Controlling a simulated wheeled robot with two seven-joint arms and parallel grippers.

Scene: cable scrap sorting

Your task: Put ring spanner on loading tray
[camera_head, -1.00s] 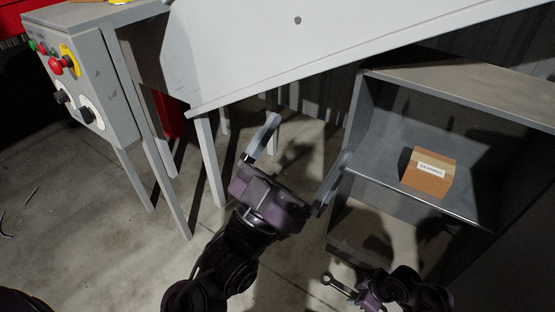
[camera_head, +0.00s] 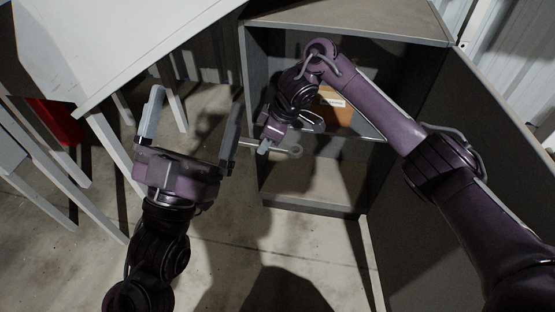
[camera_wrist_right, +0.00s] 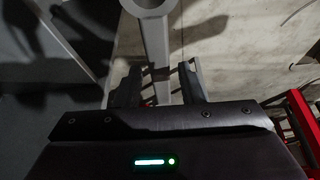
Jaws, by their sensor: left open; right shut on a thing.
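The grey ring spanner (camera_head: 284,149) is held in my right gripper (camera_head: 267,146), in front of the open cabinet. In the right wrist view the spanner's shaft (camera_wrist_right: 157,50) runs between the two fingers (camera_wrist_right: 160,88), with a ring end at the top edge. My left gripper (camera_head: 195,108) is open and empty, to the left of the spanner, its fingers pointing away from me. A large white sloped surface (camera_head: 85,45) is at the upper left; I cannot tell whether it is the loading tray.
The grey cabinet (camera_head: 252,95) has a shelf bearing a cardboard box (camera_head: 340,113), partly hidden by my right arm. Grey table legs (camera_head: 118,165) stand at the left. Concrete floor lies below. Red metal parts (camera_wrist_right: 301,125) show at right in the wrist view.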

